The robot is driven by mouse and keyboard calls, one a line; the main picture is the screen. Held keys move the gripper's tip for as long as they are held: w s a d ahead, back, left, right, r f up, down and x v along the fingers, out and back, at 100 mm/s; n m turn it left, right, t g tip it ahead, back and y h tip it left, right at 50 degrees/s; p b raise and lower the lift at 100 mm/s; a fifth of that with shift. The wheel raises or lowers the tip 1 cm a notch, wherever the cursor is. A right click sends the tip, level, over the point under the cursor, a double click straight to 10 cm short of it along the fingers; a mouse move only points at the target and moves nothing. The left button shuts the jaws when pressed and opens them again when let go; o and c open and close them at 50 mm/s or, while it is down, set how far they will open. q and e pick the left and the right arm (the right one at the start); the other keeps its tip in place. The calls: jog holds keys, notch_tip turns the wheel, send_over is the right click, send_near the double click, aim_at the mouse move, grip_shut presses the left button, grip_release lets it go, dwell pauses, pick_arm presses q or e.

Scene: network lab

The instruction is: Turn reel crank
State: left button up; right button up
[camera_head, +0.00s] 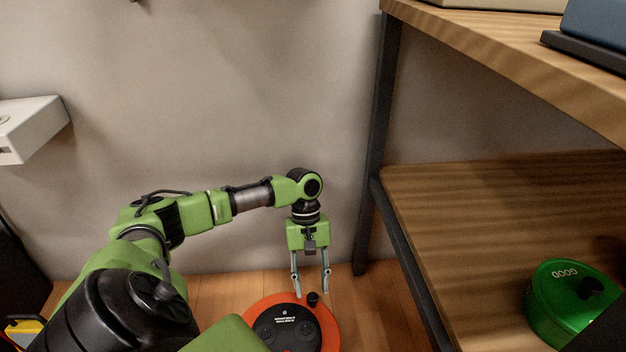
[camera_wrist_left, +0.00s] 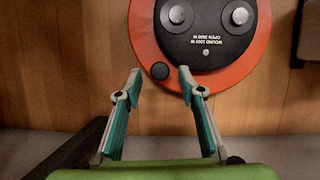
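The orange reel (camera_head: 329,325) lies on the wooden floor below my left arm, with a black centre plate (camera_head: 284,331) carrying round knobs and white print. A small black crank knob (camera_head: 313,298) stands at its rim. My left gripper (camera_head: 312,293) points down at the knob with its fingers spread. In the left wrist view the orange reel (camera_wrist_left: 245,66) fills the upper middle, and the crank knob (camera_wrist_left: 160,71) lies between the open fingertips (camera_wrist_left: 160,70), with no clear contact on either side. My right gripper is not in view.
A wooden shelf unit with a dark metal leg (camera_head: 377,140) stands close on the right. The wall (camera_head: 220,100) is behind; bare floor (camera_wrist_left: 75,60) lies left of the reel in the wrist view.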

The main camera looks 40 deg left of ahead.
pick_arm(q)
jog(key=shift+b+x, duration=0.6)
jog(key=shift+x, duration=0.65)
jog(key=shift+c, duration=0.4)
